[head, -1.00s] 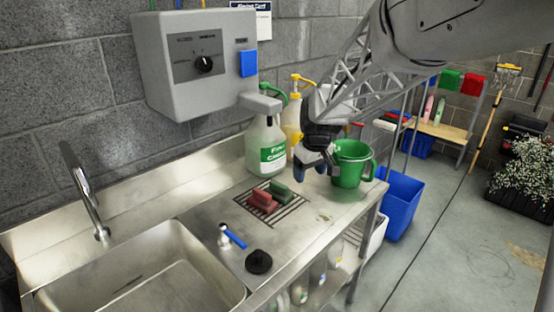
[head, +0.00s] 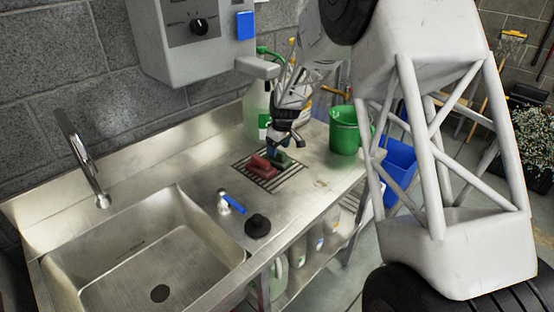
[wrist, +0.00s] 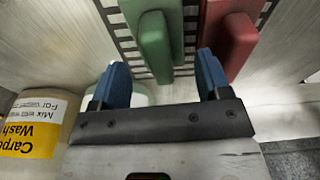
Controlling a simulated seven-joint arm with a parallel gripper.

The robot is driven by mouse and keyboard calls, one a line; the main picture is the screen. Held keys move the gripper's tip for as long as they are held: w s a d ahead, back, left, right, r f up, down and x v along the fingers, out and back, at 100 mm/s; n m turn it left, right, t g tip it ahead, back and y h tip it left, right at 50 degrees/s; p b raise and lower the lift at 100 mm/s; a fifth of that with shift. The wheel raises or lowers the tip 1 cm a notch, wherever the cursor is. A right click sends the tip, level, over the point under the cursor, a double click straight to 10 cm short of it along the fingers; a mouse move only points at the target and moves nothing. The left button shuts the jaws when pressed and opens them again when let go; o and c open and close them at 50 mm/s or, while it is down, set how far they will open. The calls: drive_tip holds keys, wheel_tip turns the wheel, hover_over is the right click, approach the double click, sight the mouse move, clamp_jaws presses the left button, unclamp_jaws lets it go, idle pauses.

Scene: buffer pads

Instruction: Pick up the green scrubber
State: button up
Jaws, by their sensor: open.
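The green scrubber (head: 283,160) lies on the dark drain grate (head: 292,177) in the steel counter. It also shows in the wrist view (wrist: 154,40), just beyond and between my fingertips. A red scrubber (head: 262,166) lies beside it on the grate, and it shows to the right in the wrist view (wrist: 229,42). My gripper (head: 284,151) is above the green scrubber in the head view, partly covering it. In the wrist view my gripper (wrist: 163,78) is open and empty, with blue fingertips apart. I cannot tell the exact height gap.
A spray bottle (head: 257,118) and a green bucket (head: 344,138) stand near my gripper. A yellow-labelled bottle (wrist: 33,125) is close on the left in the wrist view. A blue-handled tool (head: 232,203), a black stopper (head: 257,226) and the sink (head: 140,270) lie nearer.

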drive_tip(key=shift+f, duration=0.1)
idle(0.3)
drive_tip(key=shift+w+a+f, duration=0.15)
drive_tip(key=shift+a+f, duration=0.05)
drive_tip(key=shift+f, duration=1.05)
drive_tip(key=shift+w+a+f, duration=0.15)
drive_tip(key=shift+f, duration=1.05)
drive_tip(key=shift+c, duration=0.4)
drive_tip(key=c, duration=0.5)
drive_tip(key=shift+r, duration=0.2)
drive_tip(key=shift+c, duration=0.2)
drive_tip(key=shift+r, duration=0.55)
wheel_tip(320, 180, up, 2)
drive_tip(key=shift+r, duration=0.1)
drive_tip(key=s+d, duration=1.2)
drive_tip(key=shift+s+d, duration=0.4)
